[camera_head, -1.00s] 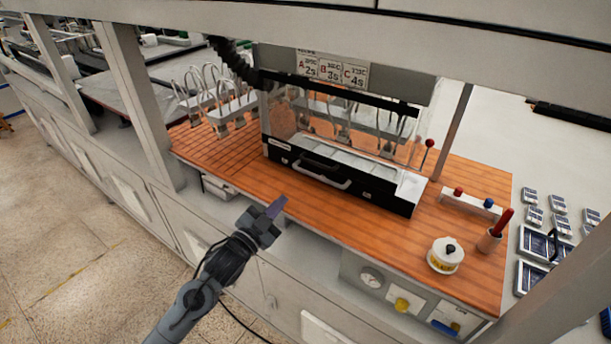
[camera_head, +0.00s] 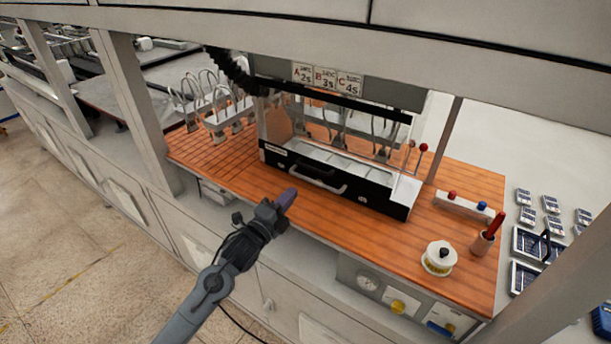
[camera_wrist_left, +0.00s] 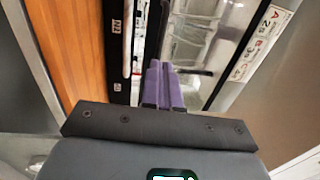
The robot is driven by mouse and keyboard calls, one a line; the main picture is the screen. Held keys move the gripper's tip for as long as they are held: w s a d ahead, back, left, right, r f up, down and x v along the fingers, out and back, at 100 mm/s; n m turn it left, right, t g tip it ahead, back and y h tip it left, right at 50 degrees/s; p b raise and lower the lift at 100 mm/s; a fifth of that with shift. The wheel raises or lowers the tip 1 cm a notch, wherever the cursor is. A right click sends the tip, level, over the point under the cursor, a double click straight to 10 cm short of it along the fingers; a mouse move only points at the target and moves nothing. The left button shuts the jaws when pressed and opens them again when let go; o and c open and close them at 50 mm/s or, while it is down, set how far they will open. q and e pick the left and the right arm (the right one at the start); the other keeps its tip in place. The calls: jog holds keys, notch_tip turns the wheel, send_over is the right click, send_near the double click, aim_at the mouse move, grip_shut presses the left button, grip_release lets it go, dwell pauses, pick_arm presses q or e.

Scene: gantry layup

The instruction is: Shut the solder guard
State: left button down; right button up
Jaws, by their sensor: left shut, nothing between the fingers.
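The solder guard (camera_head: 345,135) is a clear-sided, black-framed enclosure on the wooden bench top. Its front has a low black panel (camera_head: 385,200) with a pale bar handle (camera_head: 318,180). I cannot tell for sure how far the guard is open. My left gripper (camera_head: 286,199) has purple fingers pressed together and empty. It is in front of the bench's near edge, left of and short of the handle, touching nothing. In the left wrist view the fingers (camera_wrist_left: 163,83) point toward the station, with the pale handle (camera_wrist_left: 128,40) to their left. My right gripper is not in view.
Wire-handled racks (camera_head: 215,105) stand left of the guard. To its right are a knob block (camera_head: 463,205), a red-handled tool in a cup (camera_head: 486,236) and a white spool (camera_head: 439,258). A post (camera_head: 135,110) stands at left. The bench front strip is clear.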

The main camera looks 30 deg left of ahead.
pick_arm(q)
jog(key=w+p, duration=0.1)
jog(key=w, duration=0.7)
jog(key=shift+w+d+r, duration=0.25)
jog(key=shift+d+r, duration=0.2)
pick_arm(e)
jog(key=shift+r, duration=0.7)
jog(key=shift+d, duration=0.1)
